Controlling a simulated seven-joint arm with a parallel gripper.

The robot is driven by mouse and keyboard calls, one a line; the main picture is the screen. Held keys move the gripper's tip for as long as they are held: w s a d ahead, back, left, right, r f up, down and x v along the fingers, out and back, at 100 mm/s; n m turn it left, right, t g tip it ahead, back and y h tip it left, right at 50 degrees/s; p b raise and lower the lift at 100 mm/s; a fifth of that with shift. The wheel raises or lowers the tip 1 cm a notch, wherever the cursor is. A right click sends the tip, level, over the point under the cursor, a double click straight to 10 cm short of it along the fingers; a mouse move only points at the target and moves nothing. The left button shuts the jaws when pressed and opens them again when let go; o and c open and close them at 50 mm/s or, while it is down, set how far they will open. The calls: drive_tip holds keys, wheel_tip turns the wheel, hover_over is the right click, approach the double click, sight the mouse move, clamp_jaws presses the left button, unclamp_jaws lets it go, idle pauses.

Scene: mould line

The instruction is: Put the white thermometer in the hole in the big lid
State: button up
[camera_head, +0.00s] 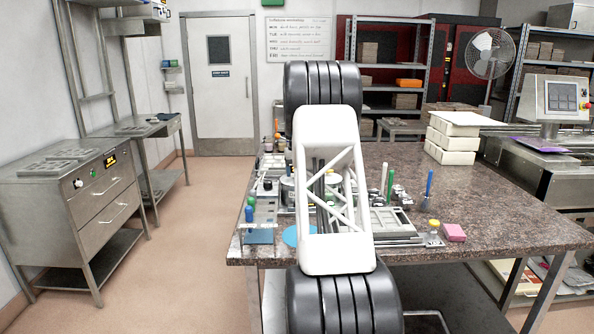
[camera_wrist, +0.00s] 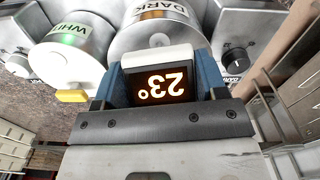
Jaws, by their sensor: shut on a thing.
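The white thermometer (camera_wrist: 160,58) is in the wrist view, its dark display lit with an orange "23°" that reads upside down. My gripper (camera_wrist: 162,82) is shut on it, one blue finger on each side. Just beyond it stands a large pale cylinder marked DARK (camera_wrist: 190,38), with a small round spot on its face; I cannot tell whether that is the hole. A cylinder marked WHITE (camera_wrist: 68,58) stands to its left. The thermometer's lower end is hidden, so I cannot tell whether it touches a lid. In the head view my arm covers the gripper and thermometer.
The speckled table (camera_head: 500,225) is crowded around my arm with a blue rack (camera_head: 260,236), a pink block (camera_head: 454,232) and upright tools.

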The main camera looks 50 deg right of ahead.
drive_tip(key=shift+f, duration=0.6)
drive_tip(key=shift+f, duration=0.3)
drive_tip(key=o, duration=1)
drive_tip(key=shift+o, duration=0.5)
drive_tip(key=shift+r, duration=3.5)
